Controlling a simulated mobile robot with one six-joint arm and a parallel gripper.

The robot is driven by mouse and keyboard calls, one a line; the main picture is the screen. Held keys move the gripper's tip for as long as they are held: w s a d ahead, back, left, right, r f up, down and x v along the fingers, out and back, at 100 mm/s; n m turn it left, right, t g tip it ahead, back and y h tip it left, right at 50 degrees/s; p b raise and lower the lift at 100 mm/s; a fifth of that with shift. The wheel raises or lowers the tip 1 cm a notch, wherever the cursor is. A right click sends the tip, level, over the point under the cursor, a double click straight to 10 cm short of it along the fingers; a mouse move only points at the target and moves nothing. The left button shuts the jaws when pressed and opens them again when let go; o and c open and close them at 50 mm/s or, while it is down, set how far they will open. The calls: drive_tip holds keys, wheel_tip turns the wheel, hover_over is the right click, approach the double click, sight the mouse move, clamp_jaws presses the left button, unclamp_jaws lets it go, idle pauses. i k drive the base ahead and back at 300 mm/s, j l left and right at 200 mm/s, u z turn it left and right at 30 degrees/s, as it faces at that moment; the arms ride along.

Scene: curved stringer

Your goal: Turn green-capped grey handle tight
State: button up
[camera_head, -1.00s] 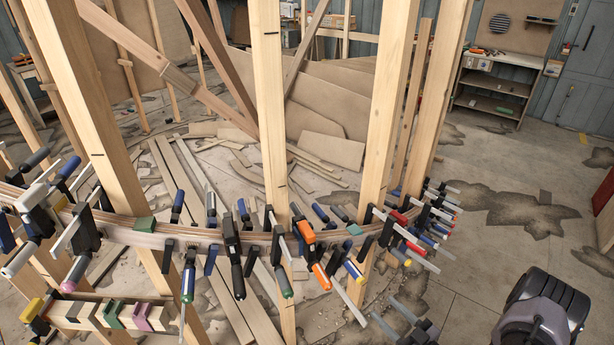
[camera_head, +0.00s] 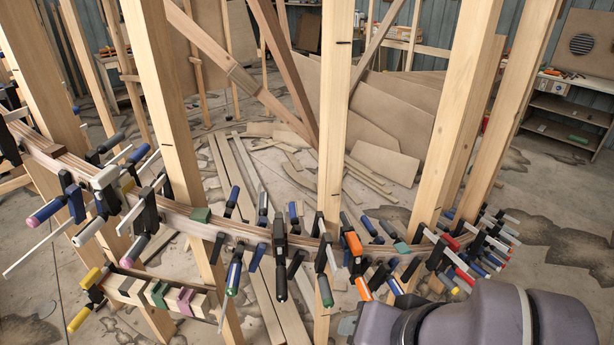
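Many clamps grip the curved wooden stringer (camera_head: 180,212). A clamp handle that looks dark grey with a green end (camera_head: 325,291) hangs below the stringer in front of a middle post, at lower centre. Its exact colours are hard to make out at this size. Another hanging handle to its left is blue and whitish with a green end (camera_head: 233,277). My arm (camera_head: 480,318) reaches in from the lower right, with its far end just right of the grey handle. The fingers of my gripper do not show, so its hold and its distance from the handle are hidden.
Upright wooden posts (camera_head: 335,100) stand along the stringer. Neighbouring clamps with black (camera_head: 280,285) and orange (camera_head: 354,243) parts crowd both sides of the grey handle. Boards lean and lie behind; open floor shows at right.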

sight(328, 302)
drive_tip(key=k+j, duration=0.1)
drive_tip(key=j, duration=0.3)
drive_tip(key=k+j, duration=0.15)
drive_tip(key=j, duration=0.3)
drive_tip(key=k+j+z, duration=0.1)
drive_tip(key=j, duration=0.3)
drive_tip(key=i+l+u, duration=0.1)
drive_tip(key=i+l, duration=0.15)
drive_tip(key=i, duration=0.25)
